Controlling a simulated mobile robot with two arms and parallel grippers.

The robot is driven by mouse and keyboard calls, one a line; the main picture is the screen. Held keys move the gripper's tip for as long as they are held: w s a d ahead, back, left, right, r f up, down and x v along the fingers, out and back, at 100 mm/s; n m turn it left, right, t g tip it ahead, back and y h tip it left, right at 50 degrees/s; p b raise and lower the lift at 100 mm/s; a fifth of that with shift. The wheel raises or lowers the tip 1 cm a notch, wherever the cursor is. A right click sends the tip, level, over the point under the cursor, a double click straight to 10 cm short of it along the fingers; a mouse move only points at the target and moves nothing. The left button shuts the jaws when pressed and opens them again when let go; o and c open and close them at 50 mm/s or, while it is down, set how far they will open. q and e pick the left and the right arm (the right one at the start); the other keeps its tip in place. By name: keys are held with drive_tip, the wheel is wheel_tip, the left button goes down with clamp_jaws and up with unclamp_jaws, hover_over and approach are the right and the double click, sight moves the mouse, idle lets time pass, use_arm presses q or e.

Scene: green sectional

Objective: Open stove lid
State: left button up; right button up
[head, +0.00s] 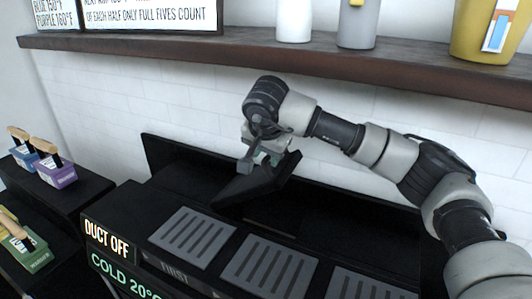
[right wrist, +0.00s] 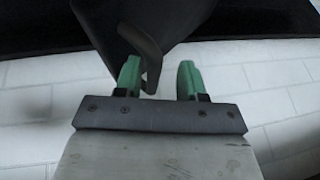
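The stove (head: 165,205) is a long black unit with grey slotted plates on top and lit text on its front. A dark lid (head: 258,182) stands tilted up from its top, with a dark opening below it. My right gripper (head: 265,157) is at the lid's upper edge. In the right wrist view, its two green fingers (right wrist: 160,80) are apart. A dark curved handle (right wrist: 146,50) on the lid (right wrist: 142,15) reaches between them, close to the left finger, with a gap to the right finger. My left gripper is not in view.
A brown shelf (head: 240,55) with white, grey and yellow vessels runs along the tiled wall (head: 130,105) above my right arm. Blocks in purple (head: 57,176) and green (head: 35,258) with wooden-handled tools stand at the left. The slotted plates (head: 268,265) are bare.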

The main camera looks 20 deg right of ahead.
drive_tip(key=shift+s+r, duration=0.1)
drive_tip(key=shift+r, duration=0.15)
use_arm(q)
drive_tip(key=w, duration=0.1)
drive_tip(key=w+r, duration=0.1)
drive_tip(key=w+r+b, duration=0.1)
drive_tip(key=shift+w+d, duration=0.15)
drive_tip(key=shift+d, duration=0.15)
use_arm(e)
drive_tip(key=s+a, duration=0.4)
drive_tip(key=s, duration=0.7)
drive_tip(key=shift+s+a+r, duration=0.2)
drive_tip(key=shift+a+r, duration=0.1)
drive_tip(key=shift+a, duration=0.1)
drive_tip(key=shift+c, duration=0.3)
